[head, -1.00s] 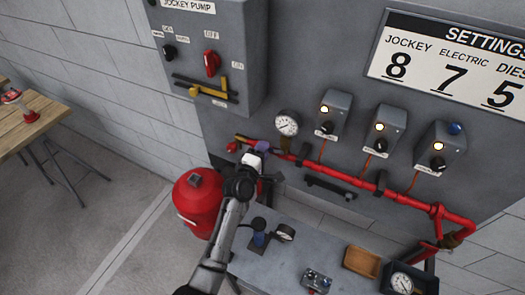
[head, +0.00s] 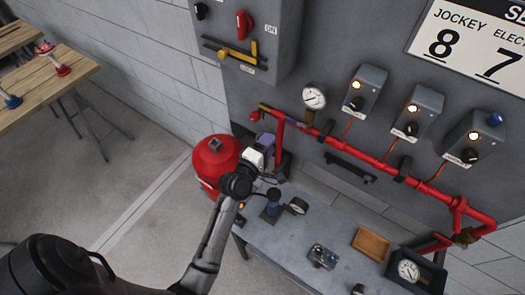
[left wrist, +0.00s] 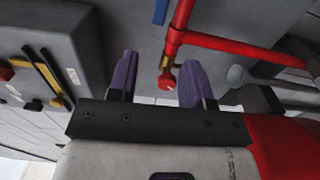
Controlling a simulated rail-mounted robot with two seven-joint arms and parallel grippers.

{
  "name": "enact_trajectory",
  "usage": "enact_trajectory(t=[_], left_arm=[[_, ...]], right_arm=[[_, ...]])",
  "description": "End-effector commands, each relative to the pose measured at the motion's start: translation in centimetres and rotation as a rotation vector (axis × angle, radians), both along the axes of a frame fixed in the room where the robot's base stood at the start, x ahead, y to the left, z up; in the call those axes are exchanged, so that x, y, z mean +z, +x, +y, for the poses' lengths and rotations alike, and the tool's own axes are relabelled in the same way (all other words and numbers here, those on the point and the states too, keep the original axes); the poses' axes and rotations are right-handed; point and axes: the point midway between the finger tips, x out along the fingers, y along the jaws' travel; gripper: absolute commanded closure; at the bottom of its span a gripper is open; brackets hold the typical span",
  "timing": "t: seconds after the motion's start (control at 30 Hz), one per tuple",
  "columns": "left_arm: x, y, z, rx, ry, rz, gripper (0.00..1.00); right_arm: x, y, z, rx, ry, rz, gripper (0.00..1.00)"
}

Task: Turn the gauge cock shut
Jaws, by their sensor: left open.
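The white pressure gauge (head: 314,97) stands above the red pipe on the grey wall panel. A short stem with a small blue part (head: 312,117) lies under it, which looks like the gauge cock; its exact position is too small to tell. A blue bar (left wrist: 160,10) shows at the top of the left wrist view, beside the red pipe (left wrist: 179,18). My left gripper (head: 266,146) is open and empty, below and left of the gauge. Its purple fingers (left wrist: 155,82) frame a red knob (left wrist: 166,83) in the left wrist view, apart from it. My right gripper is out of view.
The red pipe (head: 340,146) runs right below several switch boxes. A grey bench (head: 310,232) below holds small parts and a wooden tray (head: 371,244). A red tank (head: 214,160) stands left of my gripper. The jockey pump box (head: 275,52) juts out above.

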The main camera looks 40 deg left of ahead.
Motion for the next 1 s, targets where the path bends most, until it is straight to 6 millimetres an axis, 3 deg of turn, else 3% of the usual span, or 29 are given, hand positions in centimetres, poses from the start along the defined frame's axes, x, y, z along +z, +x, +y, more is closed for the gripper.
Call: enact_trajectory(t=[0.1, 0.3, 1.0], left_arm=[[-0.1, -1.5, -0.2, 0.0, -0.001, 0.001, 0.54], [0.0, -2.8, -0.4, -0.001, 0.0, 0.0, 0.54], [0.0, -3.0, -0.4, 0.0, 0.012, 0.002, 0.54]], right_arm=[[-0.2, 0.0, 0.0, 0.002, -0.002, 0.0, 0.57], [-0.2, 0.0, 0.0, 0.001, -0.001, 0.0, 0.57], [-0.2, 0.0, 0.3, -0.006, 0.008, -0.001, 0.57]])
